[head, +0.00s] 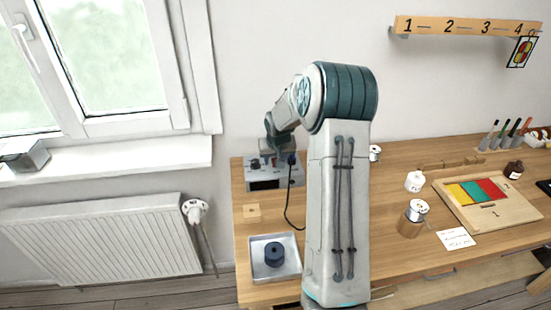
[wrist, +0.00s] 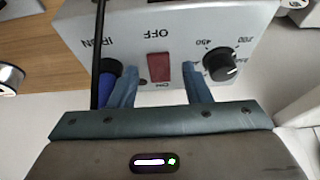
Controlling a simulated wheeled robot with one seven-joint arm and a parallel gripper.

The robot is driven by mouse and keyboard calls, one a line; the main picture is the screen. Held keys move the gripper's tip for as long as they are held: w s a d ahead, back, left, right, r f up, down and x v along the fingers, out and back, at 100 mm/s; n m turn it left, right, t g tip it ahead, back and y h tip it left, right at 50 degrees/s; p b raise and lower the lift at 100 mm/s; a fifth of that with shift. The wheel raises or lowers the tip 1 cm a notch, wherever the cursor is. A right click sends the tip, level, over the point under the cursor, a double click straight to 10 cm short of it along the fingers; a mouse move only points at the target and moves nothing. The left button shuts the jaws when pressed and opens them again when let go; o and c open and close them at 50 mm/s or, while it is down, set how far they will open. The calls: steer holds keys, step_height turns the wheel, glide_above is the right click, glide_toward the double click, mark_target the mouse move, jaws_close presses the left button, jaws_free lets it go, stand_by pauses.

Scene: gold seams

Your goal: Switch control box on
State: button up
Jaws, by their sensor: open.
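The control box (head: 265,180) is a grey metal case at the back left of the wooden bench. In the wrist view its panel (wrist: 180,20) appears upside down, with a dark red rocker switch (wrist: 159,70) between an OFF mark above and an ON mark below. Which way the rocker is tipped I cannot tell. My gripper (wrist: 159,76) is open, with one blue finger on each side of the switch and nothing held. Whether the fingertips touch the panel is unclear. In the head view my gripper (head: 276,147) is at the box, partly hidden by my arm.
A black dial (wrist: 221,64) is right of the switch; a blue plug with a black cable (wrist: 97,60) is left. A tray (head: 256,272) with a dark round piece stands at the bench's front left. My arm hides the bench's middle.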

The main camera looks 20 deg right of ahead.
jaws_close()
steer(key=g+p, duration=0.1)
steer(key=p, duration=0.1)
steer(key=shift+w+r+p, duration=0.25)
steer(key=shift+r+p, duration=0.1)
steer(key=g+p, duration=0.1)
steer(key=g+y+p, duration=0.1)
steer(key=p, duration=0.1)
steer(key=shift+w+d+f+g, duration=0.2)
steer(key=shift+w+g, duration=0.1)
steer(key=shift+g, duration=0.1)
jaws_free()
step_height(320, 180, up, 14)
steer(key=b, duration=0.2)
steer(key=shift+s+a+b, duration=0.15)
steer(key=shift+s+b, duration=0.05)
steer(key=shift+b, duration=0.15)
steer(key=shift+f, duration=0.15)
